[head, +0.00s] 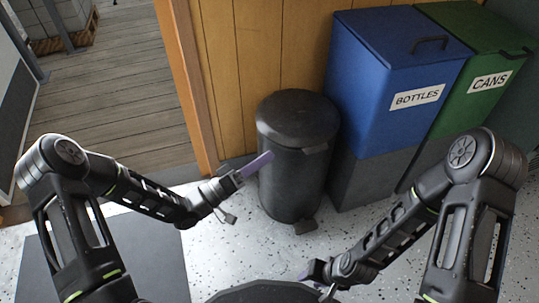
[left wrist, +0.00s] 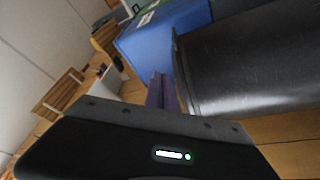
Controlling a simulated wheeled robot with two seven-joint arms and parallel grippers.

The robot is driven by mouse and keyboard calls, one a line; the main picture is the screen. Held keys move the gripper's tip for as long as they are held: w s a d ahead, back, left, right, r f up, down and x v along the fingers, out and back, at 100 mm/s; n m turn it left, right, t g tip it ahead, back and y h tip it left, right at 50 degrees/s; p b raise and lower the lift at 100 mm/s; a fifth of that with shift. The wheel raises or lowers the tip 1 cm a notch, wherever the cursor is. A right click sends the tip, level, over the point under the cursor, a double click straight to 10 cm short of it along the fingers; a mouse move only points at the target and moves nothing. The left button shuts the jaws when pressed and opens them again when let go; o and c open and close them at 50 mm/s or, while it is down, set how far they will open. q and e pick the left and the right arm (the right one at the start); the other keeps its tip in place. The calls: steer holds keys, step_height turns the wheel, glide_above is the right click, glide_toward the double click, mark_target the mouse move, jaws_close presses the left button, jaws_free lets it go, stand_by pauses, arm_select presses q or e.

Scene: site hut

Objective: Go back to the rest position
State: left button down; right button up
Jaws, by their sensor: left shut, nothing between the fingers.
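My left gripper (head: 260,162) is in front of the black pedal bin in the head view. Its purple fingers are shut and hold nothing. The fingers also show in the left wrist view (left wrist: 160,92), with the dark bin beside them. My right gripper (head: 317,270) is low in the head view, just past the dark round edge of my own body. Only part of its purple fingers shows, so I cannot tell whether it is open.
The black pedal bin (head: 292,175) stands by the wooden wall with its lid down. A blue bottles bin (head: 380,70) and a green cans bin (head: 482,60) stand to its right. A dark mat (head: 150,250) lies at left. An open doorway leads to wooden decking (head: 130,85).

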stand_by(0.4)
